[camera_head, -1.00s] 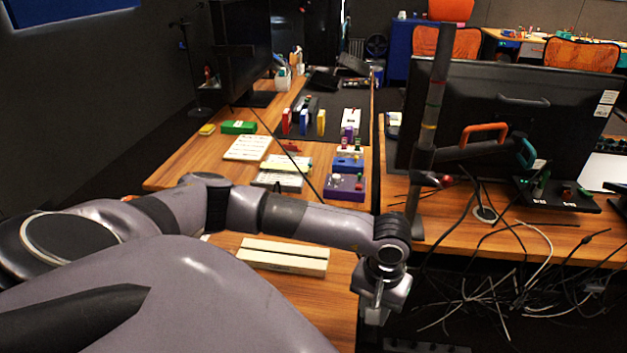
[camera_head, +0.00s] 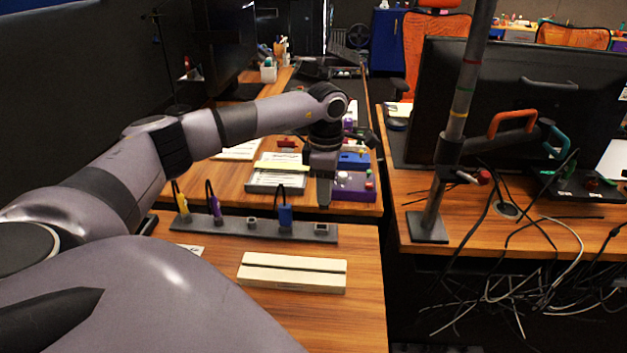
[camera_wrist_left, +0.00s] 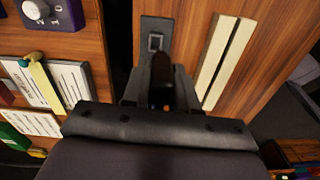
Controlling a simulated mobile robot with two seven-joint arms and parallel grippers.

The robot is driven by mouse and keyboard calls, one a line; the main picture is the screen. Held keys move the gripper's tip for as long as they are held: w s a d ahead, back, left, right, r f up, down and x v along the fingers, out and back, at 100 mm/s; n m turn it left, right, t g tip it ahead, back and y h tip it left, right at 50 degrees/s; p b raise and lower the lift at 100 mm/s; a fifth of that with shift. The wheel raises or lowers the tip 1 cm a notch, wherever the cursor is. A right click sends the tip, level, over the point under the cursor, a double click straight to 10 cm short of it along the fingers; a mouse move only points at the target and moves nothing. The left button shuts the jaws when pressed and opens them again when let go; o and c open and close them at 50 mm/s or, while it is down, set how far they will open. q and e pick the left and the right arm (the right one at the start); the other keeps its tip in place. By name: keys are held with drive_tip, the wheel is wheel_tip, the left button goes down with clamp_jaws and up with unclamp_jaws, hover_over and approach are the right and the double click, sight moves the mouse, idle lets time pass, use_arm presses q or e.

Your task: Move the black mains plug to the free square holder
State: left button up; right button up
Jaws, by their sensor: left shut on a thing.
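A dark strip (camera_head: 268,231) on the front desk bears a yellow plug (camera_head: 182,203), a purple plug (camera_head: 216,211) and a blue plug (camera_head: 285,215) with cords. Two square holders look empty: one between purple and blue (camera_head: 252,223) and one at the right end (camera_head: 321,228). My left gripper (camera_head: 323,203) points down, appearing just above or behind the right-end holder. In the left wrist view it (camera_wrist_left: 162,72) is shut on a dark thing (camera_wrist_left: 162,95), seemingly the black mains plug, mostly hidden between the fingers. A square holder also shows there (camera_wrist_left: 155,42). My right gripper is out of view.
A cream grooved block (camera_head: 292,272) lies in front of the strip. Behind are a purple box with a knob (camera_head: 352,187), a blue box (camera_head: 354,160) and a paper board (camera_head: 275,181). A metal post (camera_head: 452,150) stands to the right, beyond a gap between desks.

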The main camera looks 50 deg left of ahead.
use_arm(q)
drive_tip(key=shift+w+a+r+n, duration=0.1)
drive_tip(key=shift+a+r+n, duration=0.2)
drive_tip(key=shift+a+n, duration=0.15)
drive_tip(key=shift+r+p, duration=0.1)
drive_tip(key=shift+p, duration=0.25)
wheel_tip(320, 180, down, 2)
drive_tip(key=shift+f+b, duration=0.1)
drive_tip(key=shift+b, duration=0.65)
drive_tip(key=shift+f+b, duration=0.5)
drive_tip(key=shift+f, duration=0.35)
drive_tip(key=shift+f+b, duration=0.55)
drive_tip(key=shift+f, duration=0.5)
